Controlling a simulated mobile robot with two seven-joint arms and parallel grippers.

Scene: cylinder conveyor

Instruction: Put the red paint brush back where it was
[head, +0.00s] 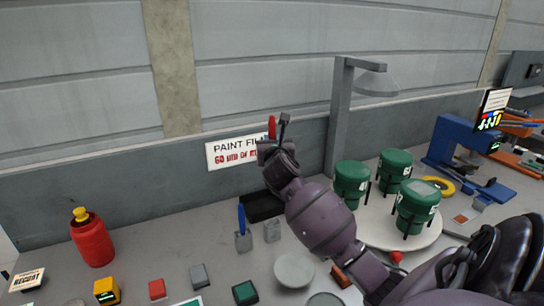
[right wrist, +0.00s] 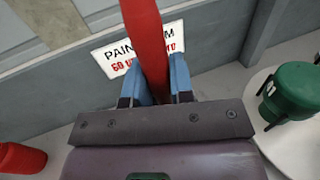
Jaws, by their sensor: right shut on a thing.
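The red paint brush (head: 271,125) is held up in front of the back wall by my right gripper (head: 278,138). In the right wrist view the red brush (right wrist: 145,38) stands between the two blue-grey fingers of my right gripper (right wrist: 157,82), which are shut on it. On the bench below are two small grey holders. One holder (head: 243,242) has a blue brush (head: 241,218) upright in it. The other holder (head: 272,232), just to its right, has no brush in it. My left gripper is not in view.
A black tray (head: 258,208) lies behind the holders, partly hidden by my arm. Green canisters (head: 352,180) stand on a white round plate (head: 428,238) at right, near a grey lamp post (head: 341,110). A red bottle (head: 92,242) stands left. Small coloured blocks lie in front.

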